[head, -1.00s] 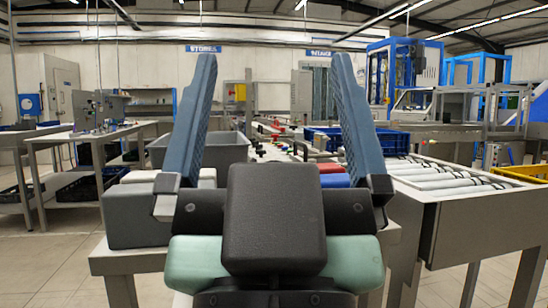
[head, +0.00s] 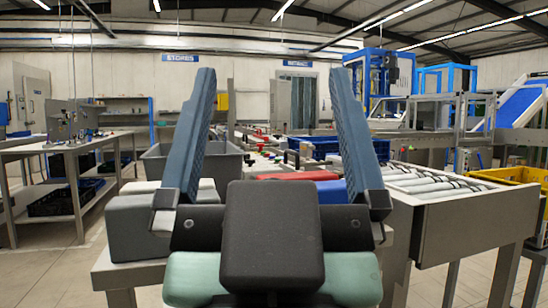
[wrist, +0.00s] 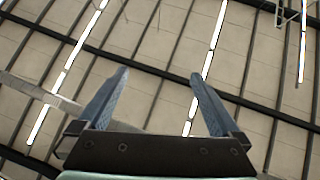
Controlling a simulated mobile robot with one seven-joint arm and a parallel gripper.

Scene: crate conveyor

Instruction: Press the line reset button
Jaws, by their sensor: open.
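My gripper (head: 272,75) is open and empty, its two blue ridged fingers pointing up in front of the head camera. In the wrist view, the open gripper (wrist: 159,73) is seen against only the ceiling and its lights. I cannot pick out the line reset button for certain in either view. A small yellow panel (head: 222,101) shows at the back between the fingers, too far to read. Small red and dark parts lie on the workbench beyond the gripper, too small to identify.
A roller conveyor (head: 425,181) stands close on the right, with a yellow crate (head: 515,174) beside it. A grey bin (head: 168,160) and a grey block (head: 130,225) are left of the gripper. A long workbench (head: 50,145) stands farther left. Open floor lies between.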

